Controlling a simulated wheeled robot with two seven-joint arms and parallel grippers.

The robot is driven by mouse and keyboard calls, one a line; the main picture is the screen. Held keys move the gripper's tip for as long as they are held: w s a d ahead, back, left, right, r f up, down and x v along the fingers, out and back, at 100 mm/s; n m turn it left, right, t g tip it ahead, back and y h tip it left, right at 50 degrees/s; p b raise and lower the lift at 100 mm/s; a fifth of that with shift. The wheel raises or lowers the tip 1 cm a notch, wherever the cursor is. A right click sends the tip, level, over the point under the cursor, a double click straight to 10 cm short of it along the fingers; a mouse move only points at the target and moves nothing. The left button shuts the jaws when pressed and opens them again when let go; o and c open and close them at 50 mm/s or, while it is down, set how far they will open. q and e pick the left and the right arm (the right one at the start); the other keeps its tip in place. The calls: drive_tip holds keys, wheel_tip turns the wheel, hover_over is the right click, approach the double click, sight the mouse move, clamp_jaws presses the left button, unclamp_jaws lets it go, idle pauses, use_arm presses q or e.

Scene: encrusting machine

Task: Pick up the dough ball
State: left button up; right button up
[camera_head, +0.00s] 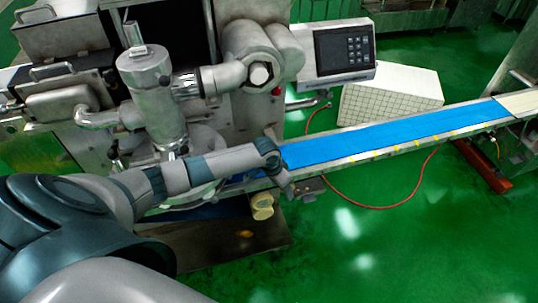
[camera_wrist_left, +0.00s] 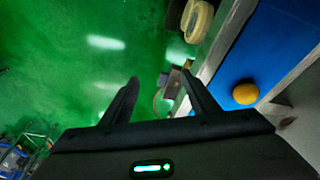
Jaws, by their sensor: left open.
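The dough ball (camera_wrist_left: 245,93) is round and yellow-orange. It rests on the blue conveyor belt (camera_wrist_left: 262,50) at the right of the left wrist view. My left gripper (camera_wrist_left: 160,78) is open and empty; its two dark fingers point over the green floor, left of the belt's metal edge, and the ball is apart from them, beyond the right finger. In the head view my left gripper (camera_head: 286,184) is at the near edge of the belt (camera_head: 385,134), and I cannot make out the dough ball there. My right gripper is not in view.
The encrusting machine (camera_head: 155,95) with its control panel (camera_head: 345,52) stands behind my left arm. A cream round part (camera_head: 263,206) sits beside the belt's near side, above a brown plate (camera_head: 225,247). A red cable (camera_head: 385,207) lies on the open green floor at the right.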

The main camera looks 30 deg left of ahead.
use_arm(q)
drive_tip(key=w+a+r+n, duration=0.1)
drive_tip(key=w+a+r, duration=0.2)
drive_tip(key=a, duration=0.3)
drive_tip(key=w+a+r+n+y, duration=0.1)
drive_tip(key=w+a+r, duration=0.3)
drive_tip(key=a, duration=0.3)
drive_tip(key=shift+w+t, duration=0.3)
drive_tip(key=shift+w, duration=0.1)
drive_tip(key=shift+r, duration=0.1)
drive_tip(key=shift+b+x, duration=0.35)
drive_tip(key=shift+x, duration=0.55)
drive_tip(key=shift+f, duration=0.3)
drive_tip(key=shift+f+b, duration=0.25)
drive_tip(key=shift+b, duration=0.15)
drive_tip(key=b+x, duration=0.4)
drive_tip(key=b, duration=0.1)
drive_tip(key=shift+w+d+f, duration=0.1)
drive_tip(key=shift+d+f, duration=0.2)
drive_tip(key=shift+f, duration=0.05)
